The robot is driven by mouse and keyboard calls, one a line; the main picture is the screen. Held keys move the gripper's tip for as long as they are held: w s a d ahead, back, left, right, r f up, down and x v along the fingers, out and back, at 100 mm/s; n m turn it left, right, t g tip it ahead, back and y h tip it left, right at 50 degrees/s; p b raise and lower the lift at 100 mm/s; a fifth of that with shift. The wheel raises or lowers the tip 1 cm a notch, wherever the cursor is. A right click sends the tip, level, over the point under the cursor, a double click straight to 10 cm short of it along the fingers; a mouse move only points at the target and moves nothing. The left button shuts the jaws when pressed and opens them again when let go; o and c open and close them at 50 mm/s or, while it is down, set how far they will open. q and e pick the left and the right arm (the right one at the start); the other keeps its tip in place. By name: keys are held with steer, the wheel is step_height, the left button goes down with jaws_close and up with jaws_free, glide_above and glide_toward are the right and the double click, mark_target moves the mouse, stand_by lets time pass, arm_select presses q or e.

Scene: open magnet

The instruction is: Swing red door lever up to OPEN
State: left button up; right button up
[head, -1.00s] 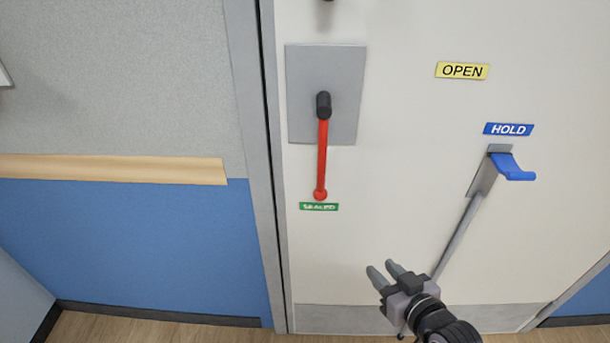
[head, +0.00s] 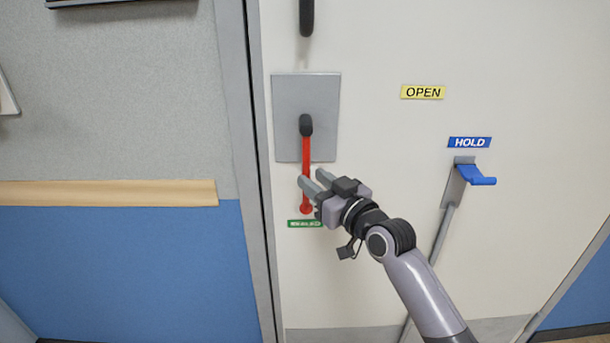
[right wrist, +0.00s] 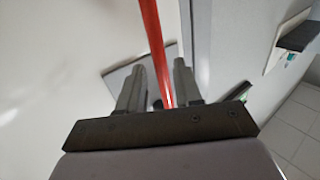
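The red lever (head: 306,156) hangs straight down from a black pivot (head: 306,125) on a grey plate (head: 325,95) on the door. Its lower end is a red knob beside the green label (head: 303,223), whose text is too small to read here. My right gripper (head: 312,179) is at the lower part of the lever, fingers apart. In the right wrist view the red lever (right wrist: 155,45) runs between the two open fingers (right wrist: 158,82), with gaps visible beside it. The yellow OPEN label (head: 423,92) is to the upper right. My left gripper is not in view.
A blue hook (head: 476,175) under the blue HOLD label (head: 470,142) sits on the door to the right, with a grey rod below it. A black handle (head: 306,16) is above the plate. The door frame (head: 243,170) stands close left of the lever.

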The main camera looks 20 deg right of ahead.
mark_target(306, 203)
steer(key=shift+x, duration=1.75)
jaws_close()
